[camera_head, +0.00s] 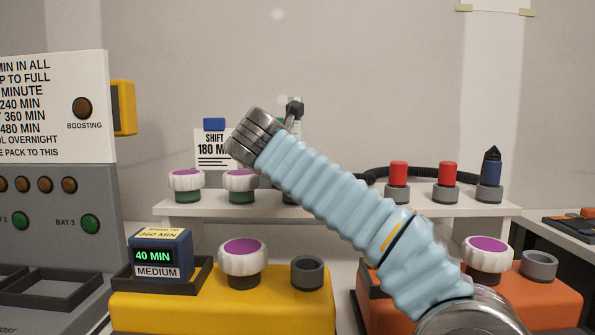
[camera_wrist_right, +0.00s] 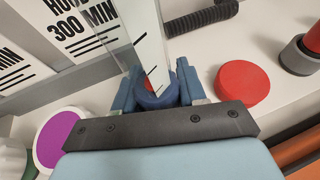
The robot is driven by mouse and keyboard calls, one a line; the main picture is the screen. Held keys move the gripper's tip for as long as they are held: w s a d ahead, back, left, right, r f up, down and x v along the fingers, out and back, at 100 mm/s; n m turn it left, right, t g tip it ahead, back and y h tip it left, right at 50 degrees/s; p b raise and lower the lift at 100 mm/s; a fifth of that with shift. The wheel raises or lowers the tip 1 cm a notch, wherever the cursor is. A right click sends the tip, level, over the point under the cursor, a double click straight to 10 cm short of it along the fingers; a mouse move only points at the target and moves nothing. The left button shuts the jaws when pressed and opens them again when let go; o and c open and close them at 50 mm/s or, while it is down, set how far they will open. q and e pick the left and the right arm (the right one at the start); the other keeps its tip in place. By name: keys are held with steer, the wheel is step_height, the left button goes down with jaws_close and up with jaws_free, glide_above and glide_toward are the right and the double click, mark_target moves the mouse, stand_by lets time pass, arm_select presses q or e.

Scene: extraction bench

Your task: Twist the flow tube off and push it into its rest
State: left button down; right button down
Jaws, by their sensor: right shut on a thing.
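The flow tube (camera_wrist_right: 148,40) is a clear tube with a dark blue collar (camera_wrist_right: 157,95) and a red spot inside, seen in the wrist view. My right gripper (camera_wrist_right: 158,85) is shut on it at the collar, with one blue finger on each side. I cannot tell whether the tube is seated or free. Its rest cannot be made out for certain. My left gripper is not in view.
A white shelf (camera_head: 335,211) carries purple-topped knobs (camera_head: 186,180), red cylinders (camera_head: 398,172) in grey rings and a dark blue pointed piece (camera_head: 491,165). Yellow (camera_head: 222,312) and orange (camera_head: 545,300) units stand in front. A black hose (camera_head: 425,168) runs behind.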

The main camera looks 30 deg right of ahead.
steer(key=c, duration=0.6)
jaws_free()
steer(key=shift+o, duration=0.2)
steer(key=shift+r+p, duration=1.1)
steer(key=shift+p, duration=0.35)
steer(key=shift+r, duration=1.1)
